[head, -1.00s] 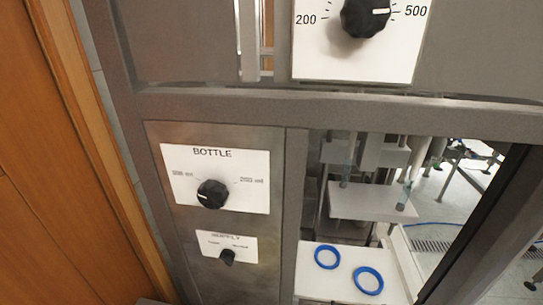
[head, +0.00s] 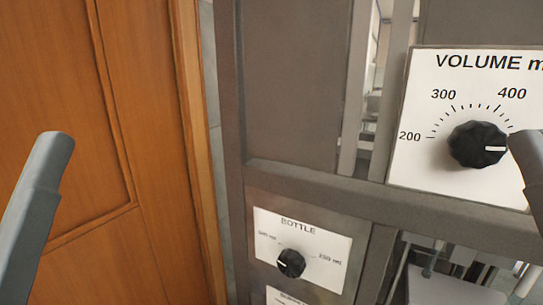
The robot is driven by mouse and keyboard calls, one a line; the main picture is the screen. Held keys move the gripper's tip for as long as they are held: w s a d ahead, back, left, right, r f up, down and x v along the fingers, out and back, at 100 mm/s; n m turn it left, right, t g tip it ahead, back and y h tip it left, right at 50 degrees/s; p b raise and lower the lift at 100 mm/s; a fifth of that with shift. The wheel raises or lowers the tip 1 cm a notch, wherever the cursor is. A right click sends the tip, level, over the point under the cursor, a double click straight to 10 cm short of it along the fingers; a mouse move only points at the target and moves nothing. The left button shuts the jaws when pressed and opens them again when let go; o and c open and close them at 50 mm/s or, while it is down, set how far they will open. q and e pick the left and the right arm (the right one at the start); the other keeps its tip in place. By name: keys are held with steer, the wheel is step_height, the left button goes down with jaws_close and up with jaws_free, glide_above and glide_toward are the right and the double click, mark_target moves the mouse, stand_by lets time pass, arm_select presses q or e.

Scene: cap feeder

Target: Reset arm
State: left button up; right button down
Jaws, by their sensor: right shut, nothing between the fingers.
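My right gripper (head: 528,160) shows only in part at the right edge of the head view, in front of the volume panel. It is shut and empty, and most of it is cut off by the frame. A grey part of my left arm stands at the left edge, in front of the wooden door; no left fingertips can be made out. The volume dial (head: 478,145) is a black knob on a white panel, its white mark pointing right, just left of my right gripper in the picture. Whether they touch cannot be told.
The grey machine frame (head: 290,180) fills the middle and right. Below is a bottle panel with a black knob (head: 291,263). A wooden door (head: 100,180) stands at the left. An opening in the machine shows at the bottom right.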

step_height(320, 180, up, 28)
steer(key=p, duration=2.4)
steer(key=shift+w, duration=0.1)
